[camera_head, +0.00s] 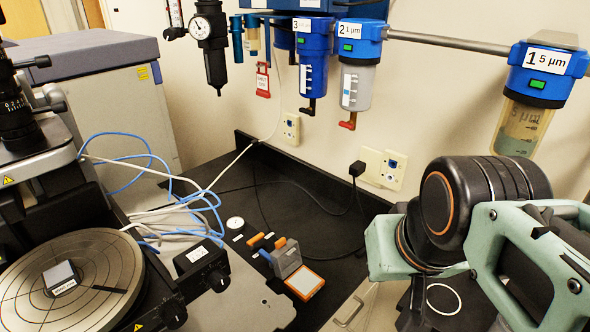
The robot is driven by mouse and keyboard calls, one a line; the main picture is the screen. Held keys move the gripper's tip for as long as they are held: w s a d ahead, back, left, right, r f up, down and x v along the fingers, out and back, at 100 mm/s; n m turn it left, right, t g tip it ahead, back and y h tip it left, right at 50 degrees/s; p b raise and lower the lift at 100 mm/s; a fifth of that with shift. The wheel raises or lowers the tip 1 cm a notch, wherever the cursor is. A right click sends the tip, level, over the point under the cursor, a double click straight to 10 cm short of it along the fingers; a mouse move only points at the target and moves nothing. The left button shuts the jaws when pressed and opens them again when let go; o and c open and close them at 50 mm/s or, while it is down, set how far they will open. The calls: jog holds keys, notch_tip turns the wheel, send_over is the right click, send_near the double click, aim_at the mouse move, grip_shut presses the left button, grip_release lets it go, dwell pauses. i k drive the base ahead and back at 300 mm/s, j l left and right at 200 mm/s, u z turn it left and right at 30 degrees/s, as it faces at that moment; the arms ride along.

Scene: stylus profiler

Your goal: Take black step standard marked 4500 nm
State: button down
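A small grey block (60,275) with a white label on its front edge sits on the round dark stage plate (120,266) at the lower left. A grey slab-like piece (286,259) with a small label stands on the black bench, beside small orange-and-black pieces (257,243). A flat orange-framed square with a pale face (305,282) lies just in front of it. The markings on these pieces are too small to read, so I cannot tell which is 4500 nm. My arm's teal and black links fill the lower right; my gripper's fingers cannot be made out.
Blue and white cables (205,200) run behind the stage. A black control box with knobs (200,268) stands beside the stage. A small round white-faced disc (235,223) lies on the bench. Filter housings (360,65) hang from a wall pipe. The bench behind the small pieces is mostly clear.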

aim_at(64, 277)
jog(key=u, duration=2)
jog(key=k+l, duration=0.05)
